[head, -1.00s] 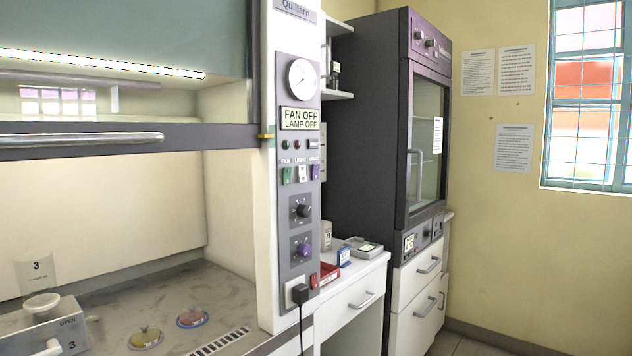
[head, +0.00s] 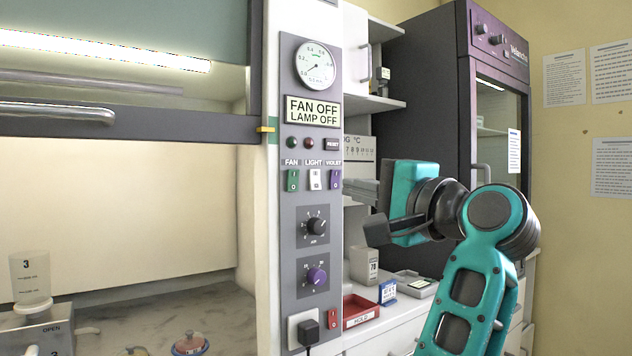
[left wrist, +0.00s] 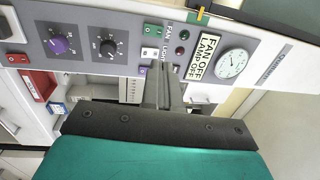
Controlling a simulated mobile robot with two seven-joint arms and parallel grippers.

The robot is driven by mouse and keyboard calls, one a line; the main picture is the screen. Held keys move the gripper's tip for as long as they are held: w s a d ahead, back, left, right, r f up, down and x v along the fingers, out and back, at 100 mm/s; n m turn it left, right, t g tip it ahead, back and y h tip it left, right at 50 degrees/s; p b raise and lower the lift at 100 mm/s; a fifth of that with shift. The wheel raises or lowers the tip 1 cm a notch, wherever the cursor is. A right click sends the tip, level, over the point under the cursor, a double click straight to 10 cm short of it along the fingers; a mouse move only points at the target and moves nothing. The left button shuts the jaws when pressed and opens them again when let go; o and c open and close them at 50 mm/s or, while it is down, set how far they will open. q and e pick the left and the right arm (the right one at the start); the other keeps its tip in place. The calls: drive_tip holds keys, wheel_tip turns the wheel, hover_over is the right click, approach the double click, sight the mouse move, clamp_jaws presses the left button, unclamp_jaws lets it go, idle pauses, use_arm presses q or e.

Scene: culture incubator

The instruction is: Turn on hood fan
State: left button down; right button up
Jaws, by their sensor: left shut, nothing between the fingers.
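The hood's grey control panel (head: 286,220) carries a green FAN rocker switch (head: 292,180), at the left of the white LIGHT switch (head: 315,179) and the purple VIOLET switch (head: 336,179). The status sign (head: 313,110) reads FAN OFF, LAMP OFF. My right gripper is not in view.
A round gauge (head: 315,65) sits above the sign; two knobs (head: 316,226) sit below the switches. A black plug (head: 308,331) juts from the panel's bottom. The hood sash (head: 100,120) is raised at left. A red tray (head: 360,311) and a dark cabinet (head: 430,90) stand right.

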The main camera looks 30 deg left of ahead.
use_arm(q)
drive_tip(key=shift+s+a, duration=0.1)
approach(293, 172)
drive_tip(key=x, duration=0.5)
drive_tip(key=shift+a+p, duration=0.2)
drive_tip(key=shift+p, duration=0.1)
drive_tip(key=shift+w+a, duration=0.45)
drive_tip(key=shift+a, duration=0.2)
drive_tip(key=shift+r, duration=0.1)
drive_tip(key=shift+a, duration=0.1)
